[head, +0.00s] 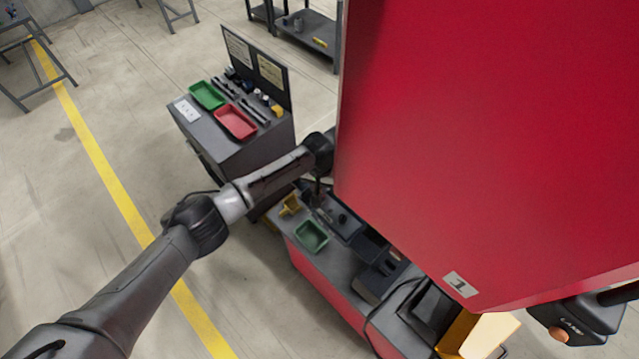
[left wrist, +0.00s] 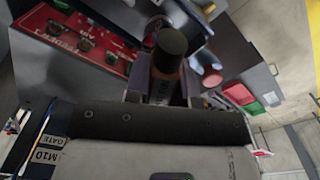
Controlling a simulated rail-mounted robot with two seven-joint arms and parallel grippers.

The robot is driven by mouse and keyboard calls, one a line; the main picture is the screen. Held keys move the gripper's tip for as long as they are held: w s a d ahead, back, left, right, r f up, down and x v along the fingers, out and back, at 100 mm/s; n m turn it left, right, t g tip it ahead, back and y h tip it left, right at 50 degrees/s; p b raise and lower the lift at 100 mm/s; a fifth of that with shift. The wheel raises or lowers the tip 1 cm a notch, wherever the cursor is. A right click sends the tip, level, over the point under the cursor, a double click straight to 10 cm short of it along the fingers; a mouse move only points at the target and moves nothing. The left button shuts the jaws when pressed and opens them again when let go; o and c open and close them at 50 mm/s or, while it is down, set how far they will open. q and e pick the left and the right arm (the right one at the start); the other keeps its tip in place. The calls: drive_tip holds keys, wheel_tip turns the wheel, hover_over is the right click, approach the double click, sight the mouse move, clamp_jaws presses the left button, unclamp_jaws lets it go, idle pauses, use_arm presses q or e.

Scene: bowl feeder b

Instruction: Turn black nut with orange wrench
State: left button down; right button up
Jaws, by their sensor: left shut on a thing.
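My left gripper (head: 318,192) points down at the back of the red-sided bench in the head view, close to the red panel's edge. In the left wrist view, the left gripper (left wrist: 162,88) is shut on an upright, dark-capped cylinder with a brownish body (left wrist: 166,62). I cannot tell whether this is the orange wrench's handle. Its lower end is hidden. No black nut can be made out for certain. A red plate (left wrist: 75,40) with white lettering and several dark round parts lies left of the held piece.
A large red panel (head: 480,130) hides much of the right side. The bench holds a green tray (head: 311,237), a yellow part (head: 290,205) and dark boxes. Another bench behind carries a green tray (head: 207,95) and a red tray (head: 235,121).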

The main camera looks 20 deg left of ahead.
idle(0.4)
use_arm(q)
drive_tip(key=shift+f+b, duration=0.35)
drive_tip(key=shift+f, duration=0.25)
drive_tip(key=shift+f, duration=0.4)
idle(0.5)
idle(0.4)
drive_tip(key=shift+m, duration=1.1)
